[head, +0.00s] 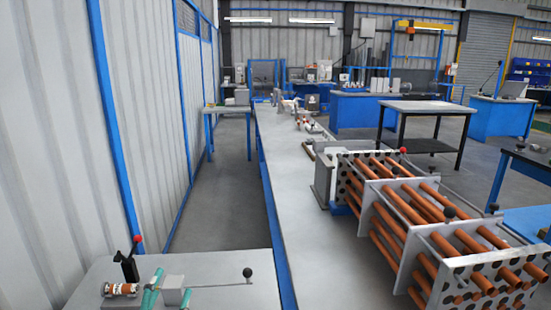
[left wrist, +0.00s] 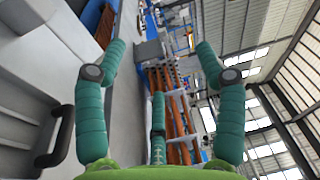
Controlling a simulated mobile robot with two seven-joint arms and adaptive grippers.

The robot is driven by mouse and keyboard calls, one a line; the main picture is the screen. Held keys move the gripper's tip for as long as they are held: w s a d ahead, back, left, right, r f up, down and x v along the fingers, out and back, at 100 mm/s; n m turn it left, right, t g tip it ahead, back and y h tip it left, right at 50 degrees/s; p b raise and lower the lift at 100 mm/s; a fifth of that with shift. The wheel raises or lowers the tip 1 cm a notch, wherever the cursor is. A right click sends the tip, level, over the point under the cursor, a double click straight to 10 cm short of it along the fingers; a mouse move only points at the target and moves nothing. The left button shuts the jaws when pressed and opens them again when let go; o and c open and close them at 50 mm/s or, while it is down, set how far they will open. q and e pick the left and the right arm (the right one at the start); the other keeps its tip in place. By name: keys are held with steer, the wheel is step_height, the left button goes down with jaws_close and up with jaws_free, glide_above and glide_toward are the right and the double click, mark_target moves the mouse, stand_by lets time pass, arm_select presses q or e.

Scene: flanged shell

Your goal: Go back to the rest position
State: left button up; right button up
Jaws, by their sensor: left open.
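My left gripper (head: 169,286) shows at the bottom left of the head view, as teal fingers over a grey table top. In the left wrist view, the left gripper (left wrist: 160,52) has its teal fingers spread wide, with nothing between them. A third teal finger stands at the bottom middle of that view. My right gripper is in neither view.
A tube bundle with orange rods and pale plates (head: 398,222) lies on the long grey bench (head: 290,215). The near-left table (head: 85,285) holds a red-knobbed lever (head: 130,262). A black-legged table (head: 425,108) stands behind. The floor (head: 222,190) by the wall is clear.

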arm_select(q)
steer(key=s+a+f+n+g+y, duration=0.25)
steer(key=s+f+n+g, duration=0.7)
steer(key=f, duration=0.65)
steer(key=s+d+f+n+g+h, duration=0.1)
steer(key=s+d+f+n+g, duration=0.25)
steer(key=s, duration=0.55)
steer(key=s+d+f+n+g+h, duration=0.1)
steer(key=s+d+f+n+g, duration=0.15)
steer(key=s+f, duration=0.4)
steer(key=s+a+f+m+g+b, duration=0.1)
steer(key=s+f, duration=0.1)
steer(key=f, duration=0.9)
steer(key=s+f+g+b, duration=0.1)
steer(key=s+f, duration=0.1)
steer(key=f, duration=1)
steer(key=s+a+f+b, duration=0.2)
steer(key=s+f, duration=1.3)
steer(key=shift+a+f+g, duration=0.15)
steer(key=shift+a+g, duration=0.2)
steer(key=shift+a, duration=0.05)
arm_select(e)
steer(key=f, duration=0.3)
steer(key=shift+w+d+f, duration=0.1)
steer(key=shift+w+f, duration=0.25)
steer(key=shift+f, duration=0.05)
